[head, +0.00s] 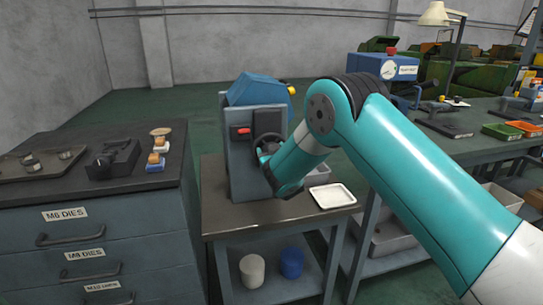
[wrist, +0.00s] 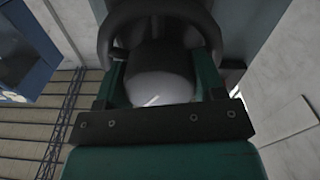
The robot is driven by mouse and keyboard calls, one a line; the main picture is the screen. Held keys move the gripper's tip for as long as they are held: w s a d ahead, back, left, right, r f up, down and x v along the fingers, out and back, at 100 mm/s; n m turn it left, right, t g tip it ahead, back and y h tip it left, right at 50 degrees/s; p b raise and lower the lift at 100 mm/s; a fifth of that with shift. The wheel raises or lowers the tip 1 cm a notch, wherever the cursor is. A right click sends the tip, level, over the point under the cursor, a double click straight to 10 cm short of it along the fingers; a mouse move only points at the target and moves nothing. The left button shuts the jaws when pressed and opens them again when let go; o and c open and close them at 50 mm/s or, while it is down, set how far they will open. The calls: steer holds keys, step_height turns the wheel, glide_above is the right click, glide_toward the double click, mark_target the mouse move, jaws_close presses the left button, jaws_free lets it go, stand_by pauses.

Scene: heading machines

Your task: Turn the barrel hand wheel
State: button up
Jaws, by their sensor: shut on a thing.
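The dark hand wheel (head: 267,139) is on the front of a grey machine (head: 238,165) with a blue cover, and my arm partly hides it. In the wrist view the wheel's black ring (wrist: 165,12) curves across the top. My gripper (head: 265,160) is at the wheel, its tips hard to make out in the head view. In the wrist view my gripper (wrist: 160,72) has a green finger on each side of a thick dark part of the wheel and is shut on it. A grey rounded surface shows between the fingers; I cannot tell what it is.
The machine stands on a small bench with a white tray (head: 332,196) at its right. A drawer cabinet (head: 75,228) with tools on top is at the left. A long workbench (head: 465,145) is at the right.

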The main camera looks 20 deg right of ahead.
steer(key=n+b, duration=0.1)
steer(key=n, duration=0.2)
steer(key=shift+n, duration=2.1)
steer(key=o, duration=0.9)
steer(key=s+b, duration=0.5)
steer(key=s, duration=0.3)
steer(key=s+b, duration=0.4)
steer(key=s, duration=0.5)
steer(key=shift+s+a+f+b, duration=0.15)
steer(key=shift+s+b, duration=0.05)
steer(key=shift+b, duration=0.15)
